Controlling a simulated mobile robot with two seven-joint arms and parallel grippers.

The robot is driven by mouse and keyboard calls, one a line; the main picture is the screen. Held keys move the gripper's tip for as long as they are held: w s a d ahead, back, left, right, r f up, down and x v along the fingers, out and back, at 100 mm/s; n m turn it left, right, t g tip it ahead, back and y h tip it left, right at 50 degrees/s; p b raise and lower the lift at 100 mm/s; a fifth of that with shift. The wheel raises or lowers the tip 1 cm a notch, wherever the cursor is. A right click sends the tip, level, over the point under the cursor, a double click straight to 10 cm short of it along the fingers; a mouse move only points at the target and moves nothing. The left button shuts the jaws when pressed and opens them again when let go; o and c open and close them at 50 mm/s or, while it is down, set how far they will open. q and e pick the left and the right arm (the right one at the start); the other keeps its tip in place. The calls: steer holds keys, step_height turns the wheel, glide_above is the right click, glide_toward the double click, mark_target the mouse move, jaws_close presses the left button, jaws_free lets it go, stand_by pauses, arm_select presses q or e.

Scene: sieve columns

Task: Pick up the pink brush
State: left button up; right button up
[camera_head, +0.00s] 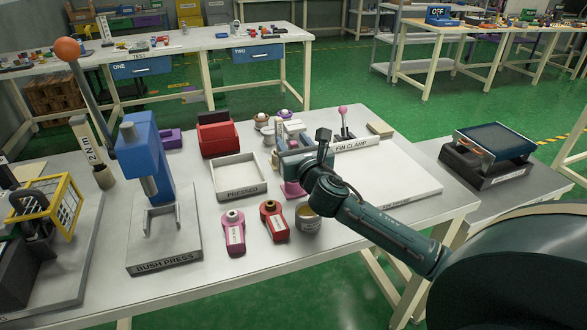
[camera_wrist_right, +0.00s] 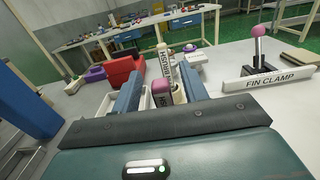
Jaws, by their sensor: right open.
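The pink brush (camera_wrist_right: 162,88) stands upright between the two blue fingers of my right gripper (camera_wrist_right: 161,80) in the wrist view. It has a pink top and a label partly cut off by the gripper body. The fingers are open, with gaps on both sides; contact is not visible. In the head view my right gripper (camera_head: 297,145) is low over the table, right of the tray, and a pink patch (camera_head: 294,188) shows beneath it. A pale brush-labelled piece (camera_wrist_right: 164,62) is behind the pink one. My left gripper is not in view.
The PRESSED tray (camera_head: 238,190) and red bin (camera_head: 217,137) lie left of the gripper. Pink and red labelled bottles (camera_head: 235,233) and a round tin (camera_head: 308,219) stand in front. The FIN CLAMP (camera_head: 346,142) is behind right. A white board (camera_head: 400,190) lies right.

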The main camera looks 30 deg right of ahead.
jaws_close()
stand_by(0.4)
